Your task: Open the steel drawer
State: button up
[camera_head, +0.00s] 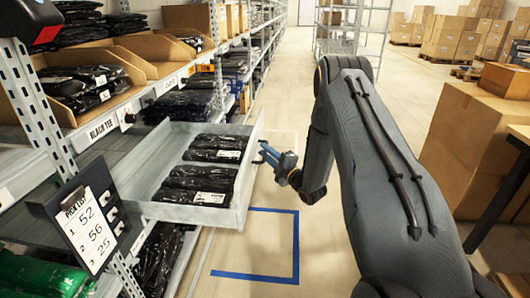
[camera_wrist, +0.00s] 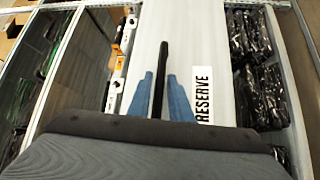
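The steel drawer (camera_head: 148,206) is pulled well out of the shelf rack in the head view. Several black bagged garments lie inside it. In the wrist view its pale front (camera_wrist: 195,40) carries a label reading RESERVE. A dark bar handle (camera_wrist: 164,55) stands on that front. My gripper (camera_head: 264,152) is at the drawer's outer front face. In the wrist view the blue fingers of my gripper (camera_wrist: 160,82) lie close along both sides of the handle, seemingly shut on it. The head view hides most of the handle.
The rack at left holds cardboard bins (camera_head: 100,58) of black garments and a pick list board (camera_head: 90,228). Blue tape (camera_head: 297,250) marks the floor beside the drawer. Cardboard boxes (camera_head: 470,140) stand at right. The aisle (camera_head: 285,90) ahead is clear.

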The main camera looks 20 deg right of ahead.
jog(key=v, duration=0.7)
jog(key=shift+s, duration=0.15)
